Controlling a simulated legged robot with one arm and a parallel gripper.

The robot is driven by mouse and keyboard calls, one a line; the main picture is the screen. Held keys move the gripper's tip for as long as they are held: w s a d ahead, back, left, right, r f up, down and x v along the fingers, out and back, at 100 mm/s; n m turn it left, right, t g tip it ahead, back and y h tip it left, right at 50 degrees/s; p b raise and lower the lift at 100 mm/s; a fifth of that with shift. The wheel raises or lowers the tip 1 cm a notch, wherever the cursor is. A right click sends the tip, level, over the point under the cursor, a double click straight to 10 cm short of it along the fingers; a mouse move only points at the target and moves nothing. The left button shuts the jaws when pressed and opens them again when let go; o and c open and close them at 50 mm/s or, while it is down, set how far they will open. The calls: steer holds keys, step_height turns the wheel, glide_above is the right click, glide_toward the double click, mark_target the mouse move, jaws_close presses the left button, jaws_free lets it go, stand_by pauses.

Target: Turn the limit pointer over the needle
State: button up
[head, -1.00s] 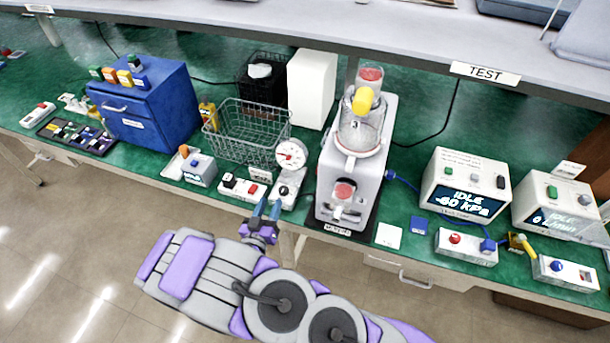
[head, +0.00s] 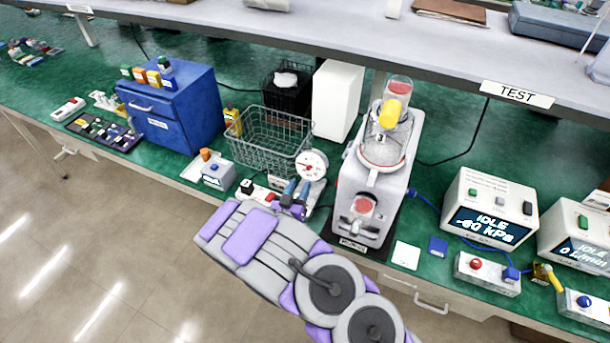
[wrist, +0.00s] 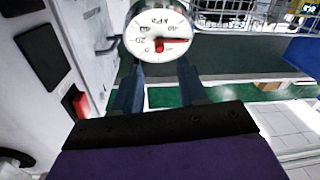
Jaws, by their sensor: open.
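The round dial gauge (head: 311,165) has a white face and stands on a small base left of the pump machine. The wrist view shows its face (wrist: 157,30) close up and upside down, with a red pointer (wrist: 174,42) reaching to the right from near the centre. I cannot tell the limit pointer from the needle there. My gripper (head: 297,186) is just in front of and below the gauge. In the wrist view its two fingers (wrist: 160,74) are apart, with nothing between them, their tips close to the lower rim of the gauge.
The grey-white pump machine (head: 384,165) stands close on the right. A wire basket (head: 270,140) is behind the gauge. Bench floor left of the machine is crowded.

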mark_target(307, 169)
steer(key=shift+b+x, duration=0.45)
steer(key=shift+x, duration=2.75)
steer(key=shift+a+f, duration=0.1)
steer(key=shift+c, duration=0.2)
jaws_close()
